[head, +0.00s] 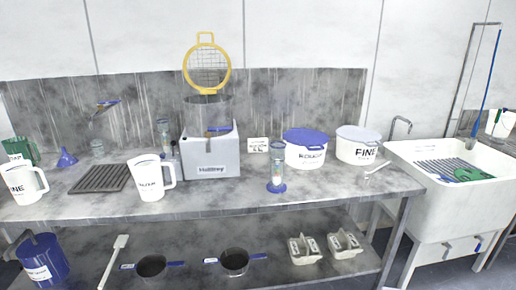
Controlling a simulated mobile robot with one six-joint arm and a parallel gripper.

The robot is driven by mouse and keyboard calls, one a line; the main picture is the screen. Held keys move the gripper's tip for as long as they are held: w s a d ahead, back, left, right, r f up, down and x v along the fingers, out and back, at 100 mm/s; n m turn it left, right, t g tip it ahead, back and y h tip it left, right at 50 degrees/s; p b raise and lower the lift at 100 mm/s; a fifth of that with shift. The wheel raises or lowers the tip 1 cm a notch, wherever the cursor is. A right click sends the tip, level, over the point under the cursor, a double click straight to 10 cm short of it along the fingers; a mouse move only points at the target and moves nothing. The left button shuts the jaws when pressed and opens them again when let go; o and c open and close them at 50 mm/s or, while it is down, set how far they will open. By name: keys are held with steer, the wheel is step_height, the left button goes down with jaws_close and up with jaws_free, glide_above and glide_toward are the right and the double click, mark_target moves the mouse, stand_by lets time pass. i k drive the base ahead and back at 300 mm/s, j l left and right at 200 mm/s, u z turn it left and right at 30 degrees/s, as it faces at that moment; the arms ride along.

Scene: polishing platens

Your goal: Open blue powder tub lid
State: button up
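The powder tub with the blue lid (306,155) stands upright on the right part of the steel bench in the head view. It is white with dark lettering on its front. Its blue lid (307,137) lies on top and covers the opening; whether it is pressed tight cannot be told. My gripper is not in view.
A white-lidded tub (359,147) marked FINE stands close on its right. A blue-based cylinder (277,170) stands just in front on the left, and a small sign (258,145) behind it. A grey machine (210,155) is further left. The sink (455,195) is at right.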

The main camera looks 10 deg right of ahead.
mark_target(308, 138)
steer(key=i+l, duration=0.1)
steer(key=l, duration=0.95)
steer(key=i+l, duration=0.15)
steer(key=l, duration=0.95)
steer(key=i, duration=0.05)
